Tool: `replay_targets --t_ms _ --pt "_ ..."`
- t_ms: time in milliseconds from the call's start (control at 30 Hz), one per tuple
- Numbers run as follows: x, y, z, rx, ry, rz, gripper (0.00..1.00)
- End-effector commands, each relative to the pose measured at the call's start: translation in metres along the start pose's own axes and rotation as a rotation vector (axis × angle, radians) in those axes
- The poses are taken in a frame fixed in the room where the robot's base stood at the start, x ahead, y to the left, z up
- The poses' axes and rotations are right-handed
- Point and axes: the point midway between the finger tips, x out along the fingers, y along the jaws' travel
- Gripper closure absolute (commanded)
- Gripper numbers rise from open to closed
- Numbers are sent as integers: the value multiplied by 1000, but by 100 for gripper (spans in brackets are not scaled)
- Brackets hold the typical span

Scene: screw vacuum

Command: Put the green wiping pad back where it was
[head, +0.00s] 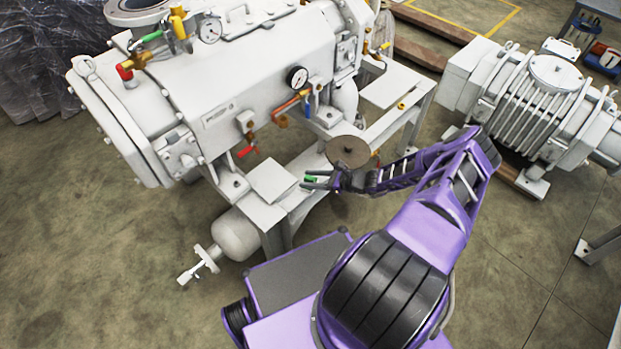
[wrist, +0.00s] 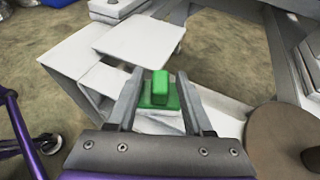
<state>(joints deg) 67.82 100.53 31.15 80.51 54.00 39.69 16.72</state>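The green wiping pad (wrist: 160,92) shows in the wrist view as a block with a narrower raised handle on a wider base. It is between the two fingers of my gripper (wrist: 161,80), over a white surface. The fingers are spread, with a gap seen on both sides of the handle. I cannot tell whether the base touches the white surface. In the head view the pad (head: 310,180) is a small green patch between the fingers of my gripper (head: 308,180), beside the white frame below the vacuum pump (head: 245,85).
A brown round disc (head: 348,151) is close to my gripper and shows at right in the wrist view (wrist: 285,140). A square white plate (head: 273,180) lies left of the gripper on the frame. A ribbed white machine (head: 545,105) stands at right. Open floor (head: 100,250) lies at left.

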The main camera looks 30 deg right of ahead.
Motion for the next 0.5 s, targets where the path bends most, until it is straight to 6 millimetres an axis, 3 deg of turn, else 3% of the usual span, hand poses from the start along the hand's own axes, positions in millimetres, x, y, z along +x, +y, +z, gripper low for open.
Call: replay_targets --t_ms 333,500 --pt "-2 -1 3 -1 0 -1 46" --pt "-24 -1 4 0 1 -3 46"
